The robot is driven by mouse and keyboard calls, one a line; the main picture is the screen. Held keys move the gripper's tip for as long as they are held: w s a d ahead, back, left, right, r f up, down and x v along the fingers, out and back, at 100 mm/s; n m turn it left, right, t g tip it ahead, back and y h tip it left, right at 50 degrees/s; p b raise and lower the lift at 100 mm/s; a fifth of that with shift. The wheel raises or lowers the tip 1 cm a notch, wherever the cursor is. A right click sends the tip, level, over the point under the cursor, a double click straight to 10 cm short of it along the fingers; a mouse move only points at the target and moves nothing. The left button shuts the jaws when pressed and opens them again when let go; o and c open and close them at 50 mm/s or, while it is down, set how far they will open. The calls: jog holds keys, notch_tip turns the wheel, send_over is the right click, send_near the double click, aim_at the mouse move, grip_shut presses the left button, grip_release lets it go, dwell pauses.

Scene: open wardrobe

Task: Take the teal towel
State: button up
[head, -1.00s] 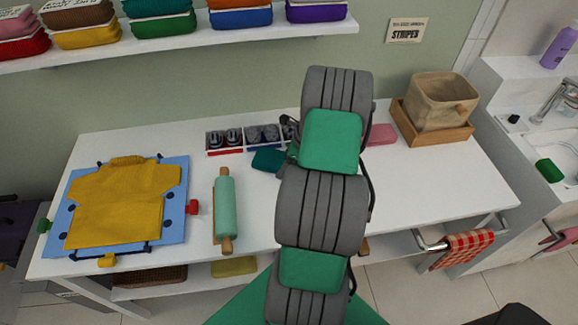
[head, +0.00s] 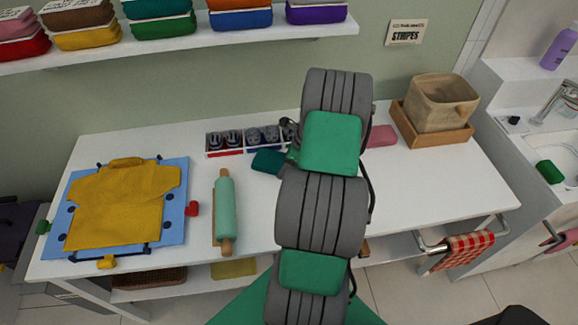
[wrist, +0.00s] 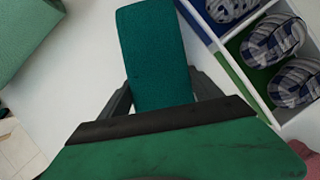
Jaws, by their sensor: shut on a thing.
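The teal towel (wrist: 152,50) is a folded dark teal block in the wrist view, between the two fingers of my gripper (wrist: 155,95). My gripper is shut on it. In the head view the teal towel (head: 268,161) shows on the white table just left of my arm, in front of the sock box. My arm hides the gripper in the head view. I cannot tell whether the towel is touching the table.
A divided box (head: 228,142) with rolled checked socks stands close behind the towel. A light green rolling pin (head: 225,205) and a yellow shirt (head: 120,205) on a blue board lie left. A pink block (head: 381,135) and a wooden bin (head: 440,102) stand right.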

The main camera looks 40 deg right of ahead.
jog(key=o, duration=0.4)
jog(key=c, duration=0.4)
notch_tip(320, 180, up, 7)
jog(key=p, duration=0.6)
jog(key=shift+r, duration=0.15)
